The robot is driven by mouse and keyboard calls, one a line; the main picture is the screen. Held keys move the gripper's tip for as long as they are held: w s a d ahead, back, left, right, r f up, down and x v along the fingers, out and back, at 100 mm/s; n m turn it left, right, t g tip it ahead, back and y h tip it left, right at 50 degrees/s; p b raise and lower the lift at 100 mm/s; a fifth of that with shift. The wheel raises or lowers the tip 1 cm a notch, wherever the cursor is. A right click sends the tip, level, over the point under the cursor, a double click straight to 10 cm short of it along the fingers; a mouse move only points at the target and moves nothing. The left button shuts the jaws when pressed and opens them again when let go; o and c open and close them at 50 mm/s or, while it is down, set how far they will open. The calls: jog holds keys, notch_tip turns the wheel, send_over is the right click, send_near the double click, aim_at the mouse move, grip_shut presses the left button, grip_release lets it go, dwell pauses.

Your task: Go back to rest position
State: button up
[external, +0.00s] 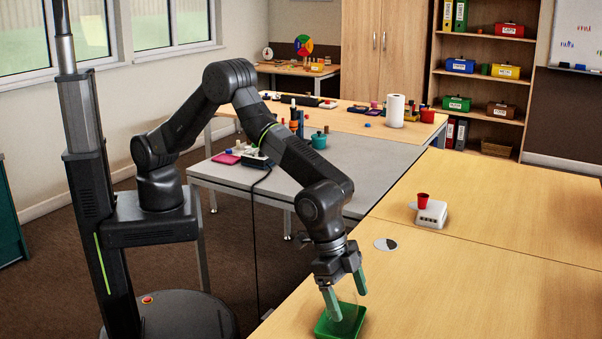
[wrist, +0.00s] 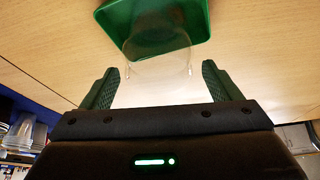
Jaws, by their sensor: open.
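My gripper (external: 345,288) is open, with its green fingers pointing down at the near wooden table. It is just above a green tray (external: 326,331). In the wrist view the two fingers (wrist: 157,88) stand apart, and the green tray (wrist: 196,12) is at the top. A clear, see-through container (wrist: 160,82) shows between the fingers and the tray. It overlaps the tray, and its lower outline is faint. I cannot tell whether it touches the fingers.
A red cup (external: 423,200) stands on a white box (external: 432,214) to the right. A grey table (external: 350,162) behind holds a teal pot (external: 319,141) and a pink item (external: 226,158). The wooden table's right side is clear.

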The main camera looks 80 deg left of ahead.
notch_tip(320, 180, up, 8)
jog(key=w+a+n+t+y, duration=0.1)
jog(key=w+a+n, duration=0.2)
jog(key=w+a, duration=0.5)
jog(key=w+a+n+t+y, duration=0.1)
jog(key=w+a+n, duration=0.3)
jog(key=w, duration=0.8)
notch_tip(320, 180, down, 10)
jog(key=shift+s+f+p, duration=0.1)
jog(key=shift+f+p, duration=0.1)
jog(key=shift+p, duration=0.25)
jog(key=shift+s+a+r+g+b, duration=0.15)
jog(key=shift+s+r, duration=0.1)
jog(key=shift+r, duration=0.3)
jog(key=shift+s+a+r+g+b, duration=0.1)
jog(key=shift+s+r+g+b, duration=0.1)
jog(key=shift+r, duration=0.35)
